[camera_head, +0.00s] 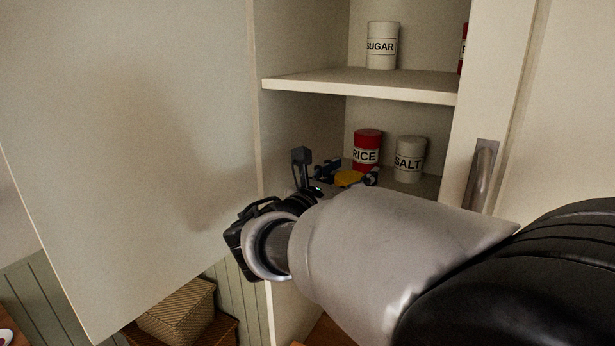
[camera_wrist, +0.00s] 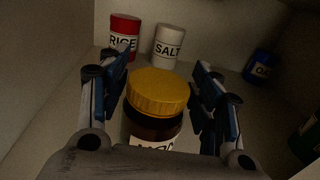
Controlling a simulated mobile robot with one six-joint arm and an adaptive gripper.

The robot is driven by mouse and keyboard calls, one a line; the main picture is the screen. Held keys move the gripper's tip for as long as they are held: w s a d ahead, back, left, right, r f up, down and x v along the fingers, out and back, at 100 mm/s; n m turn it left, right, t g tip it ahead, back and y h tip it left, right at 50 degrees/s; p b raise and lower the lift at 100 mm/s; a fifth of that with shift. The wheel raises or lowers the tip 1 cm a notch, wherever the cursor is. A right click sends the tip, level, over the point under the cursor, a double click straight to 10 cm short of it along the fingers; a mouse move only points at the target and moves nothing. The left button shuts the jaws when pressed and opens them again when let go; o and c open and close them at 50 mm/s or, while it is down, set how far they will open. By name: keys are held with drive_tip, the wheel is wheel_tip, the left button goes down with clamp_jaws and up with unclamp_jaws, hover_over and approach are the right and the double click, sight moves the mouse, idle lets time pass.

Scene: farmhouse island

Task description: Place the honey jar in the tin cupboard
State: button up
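The honey jar (camera_wrist: 155,127) has a yellow lid, a dark body and a partly visible white label. In the wrist view it stands between the two fingers of my gripper (camera_wrist: 158,95), which lie close along both its sides. My gripper appears shut on it, though finger contact is dim. My arm hides the jar's body there. Whether the jar's base touches the shelf is hidden.
A red RICE tin (camera_head: 367,150) and a white SALT tin (camera_head: 409,158) stand behind the jar. A SUGAR tin (camera_head: 382,46) is on the shelf above. A dark blue tin (camera_wrist: 260,67) stands right. The open door (camera_head: 130,130) is left, the handle (camera_head: 484,175) right.

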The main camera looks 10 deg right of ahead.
drive_tip(key=o, duration=0.4)
drive_tip(key=shift+o, duration=0.2)
drive_tip(key=shift+f, duration=0.1)
drive_tip(key=v, duration=1.2)
